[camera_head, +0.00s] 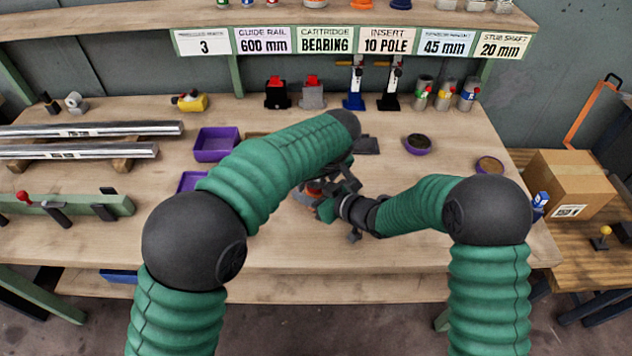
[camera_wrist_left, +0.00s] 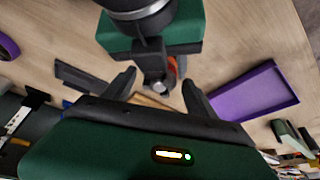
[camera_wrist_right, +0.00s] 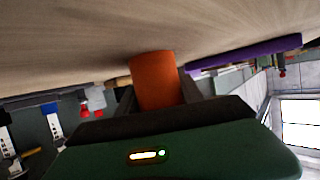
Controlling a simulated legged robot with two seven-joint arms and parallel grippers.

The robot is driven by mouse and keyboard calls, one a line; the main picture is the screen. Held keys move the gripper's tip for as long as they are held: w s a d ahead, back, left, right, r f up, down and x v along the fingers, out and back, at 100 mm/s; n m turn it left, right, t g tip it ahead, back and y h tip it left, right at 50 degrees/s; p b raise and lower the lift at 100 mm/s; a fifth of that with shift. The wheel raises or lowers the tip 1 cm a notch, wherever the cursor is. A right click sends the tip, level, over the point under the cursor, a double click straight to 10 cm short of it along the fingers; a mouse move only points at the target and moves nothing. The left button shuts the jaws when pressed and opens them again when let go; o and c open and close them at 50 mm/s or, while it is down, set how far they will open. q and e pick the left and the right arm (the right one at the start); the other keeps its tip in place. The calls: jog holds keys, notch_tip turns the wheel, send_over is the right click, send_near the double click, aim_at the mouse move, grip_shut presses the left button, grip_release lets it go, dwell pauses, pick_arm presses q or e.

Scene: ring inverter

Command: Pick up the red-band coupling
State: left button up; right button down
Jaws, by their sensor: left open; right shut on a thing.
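An orange-red cylinder (camera_wrist_right: 153,80) stands between the fingers of my right gripper (camera_wrist_right: 155,98), which is shut on it. I cannot tell whether it is the red-band coupling, as no separate band shows. In the head view a small orange-red patch (camera_head: 314,186) shows beside my right gripper (camera_head: 325,208), low over the middle of the bench. My left gripper (camera_head: 342,182) is close above it, partly hidden by its own arm. In the left wrist view my left gripper (camera_wrist_left: 158,85) is open, its fingers on either side of a small grey metal part (camera_wrist_left: 155,82), apparently without gripping it.
A purple tray (camera_head: 216,157) lies left of my grippers, with another tray partly hidden in front. Rails (camera_head: 90,130) lie at the left. Cans and stands line the back. The bench front is mostly clear.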

pick_arm(q)
grip_shut()
dwell(0.4)
jog(key=shift+r, duration=0.15)
notch_tip(320, 180, up, 10)
pick_arm(e)
jog(key=c, duration=0.7)
grip_release()
jog(key=shift+o, duration=0.2)
